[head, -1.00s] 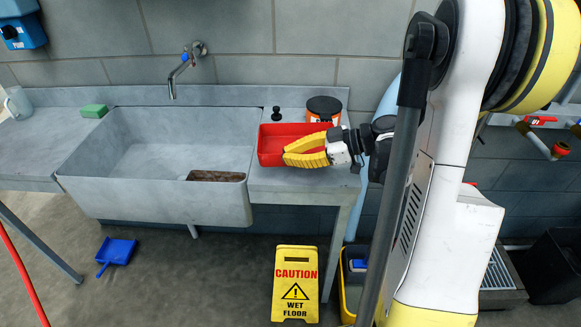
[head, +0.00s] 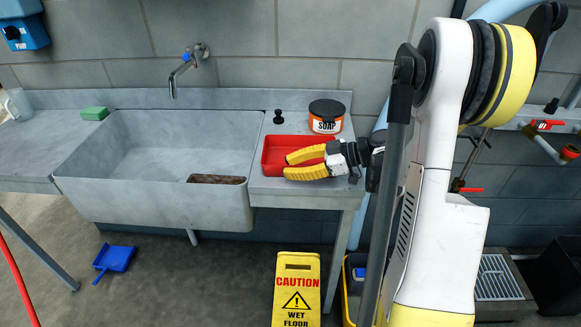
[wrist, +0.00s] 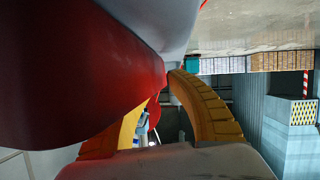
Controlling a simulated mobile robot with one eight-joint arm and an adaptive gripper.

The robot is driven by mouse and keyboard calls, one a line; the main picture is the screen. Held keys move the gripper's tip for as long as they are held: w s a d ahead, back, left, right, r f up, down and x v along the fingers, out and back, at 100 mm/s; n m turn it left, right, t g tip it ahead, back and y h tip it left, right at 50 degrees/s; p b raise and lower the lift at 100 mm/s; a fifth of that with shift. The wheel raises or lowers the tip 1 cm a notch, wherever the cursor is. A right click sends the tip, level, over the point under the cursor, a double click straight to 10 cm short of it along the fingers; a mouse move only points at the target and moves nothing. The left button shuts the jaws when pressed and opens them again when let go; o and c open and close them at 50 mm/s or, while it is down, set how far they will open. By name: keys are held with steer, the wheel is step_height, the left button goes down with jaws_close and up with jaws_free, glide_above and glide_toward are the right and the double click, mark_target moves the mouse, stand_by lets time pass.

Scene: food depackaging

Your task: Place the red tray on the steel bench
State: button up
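The red tray (head: 270,153) sits on the steel bench (head: 262,186), to the right of the sink, and looks flat on its top. My gripper (head: 287,166) reaches in from the right. Its yellow fingers are spread with a gap between their tips, over the tray's right and front part. They hide part of the tray. In the wrist view the tray (wrist: 80,70) fills the upper left, close to the fingers. Whether a finger still touches the tray I cannot tell.
A soap tub (head: 326,117) and a black stopper (head: 278,117) stand behind the tray. The sink (head: 150,203) is to the left, with a brown block (head: 216,179) in it. A wet floor sign (head: 296,290) stands below the bench.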

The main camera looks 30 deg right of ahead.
steer(key=shift+r, duration=0.1)
steer(key=shift+s+d+r, duration=0.15)
steer(key=shift+r, duration=0.05)
steer(key=p+v, duration=0.4)
steer(key=v, duration=0.7)
steer(key=shift+r, duration=0.1)
steer(key=a+r+m+g+h, duration=0.2)
steer(key=a+m, duration=0.1)
steer(key=a, duration=0.4)
steer(key=a+r+m+g+h, duration=0.2)
steer(key=a+m, duration=0.1)
steer(key=a, duration=0.5)
steer(key=s+a+r+m+t+h, duration=0.2)
steer(key=s+a+m+h, duration=0.3)
steer(key=s, duration=0.6)
steer(key=a+h, duration=0.1)
steer(key=a, duration=0.1)
steer(key=shift+s+a, duration=0.2)
steer(key=shift+a, duration=0.2)
